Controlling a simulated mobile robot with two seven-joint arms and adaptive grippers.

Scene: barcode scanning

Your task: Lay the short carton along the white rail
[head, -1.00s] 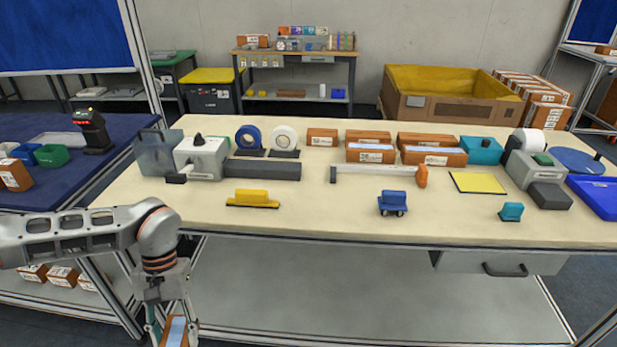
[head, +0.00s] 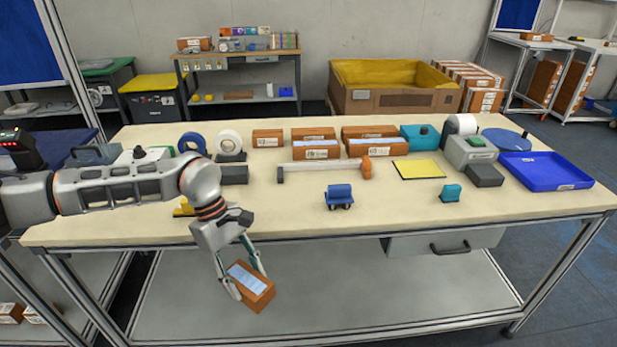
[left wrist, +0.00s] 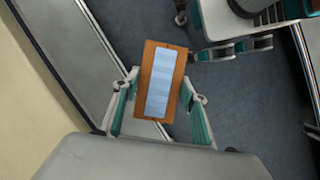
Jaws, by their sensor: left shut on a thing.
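My left gripper (head: 249,282) is shut on a brown carton (head: 256,289) with a pale blue-white panel on one face. The carton hangs tilted in front of the table's front edge, lower than the tabletop. In the left wrist view the carton (left wrist: 161,82) sits between the two fingers, with dark floor behind it. The white rail (head: 325,170) lies on the tabletop, running left to right, with an orange piece (head: 367,166) at its right end. The rail is beyond the gripper, up and to the right in the head view. My right gripper is not in view.
Brown cartons (head: 317,149) stand behind the rail. A blue wheeled item (head: 339,196) stands in front of it, and a yellow pad (head: 419,169) lies to its right. The tabletop (head: 285,213) is bare near the front, left of the blue item. A yellow item is partly hidden by my arm.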

